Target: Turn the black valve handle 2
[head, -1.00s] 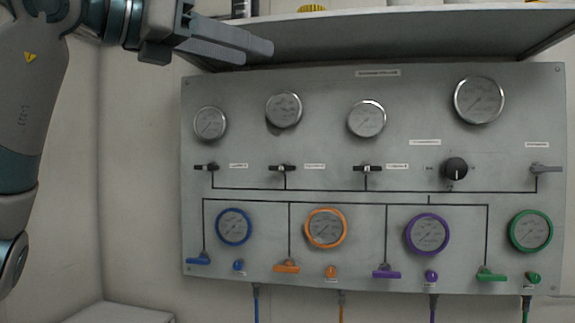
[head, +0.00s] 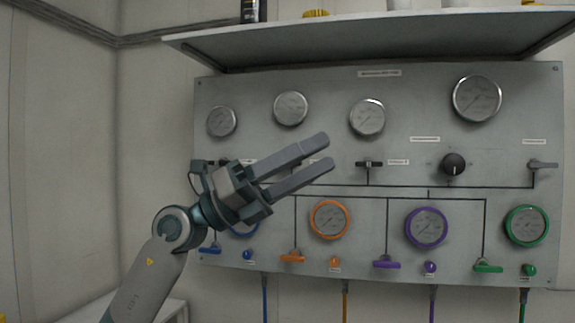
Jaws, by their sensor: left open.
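The grey panel (head: 400,90) carries a row of small black valve handles. The second handle from the left is hidden, or nearly so, behind the fingers of my left gripper (head: 327,153). The gripper is open and empty, its two parallel fingers pointing right and slightly up in front of the panel. I cannot tell how far they are from the panel. The third black handle (head: 369,164) is in clear view, lying level, right of the fingertips. My right gripper is not in view.
A shelf (head: 370,45) juts out above the panel. A black knob (head: 454,164) and a grey lever (head: 543,164) are farther right. Below are coloured gauges, including an orange one (head: 329,219), with coloured handles such as the purple one (head: 387,264).

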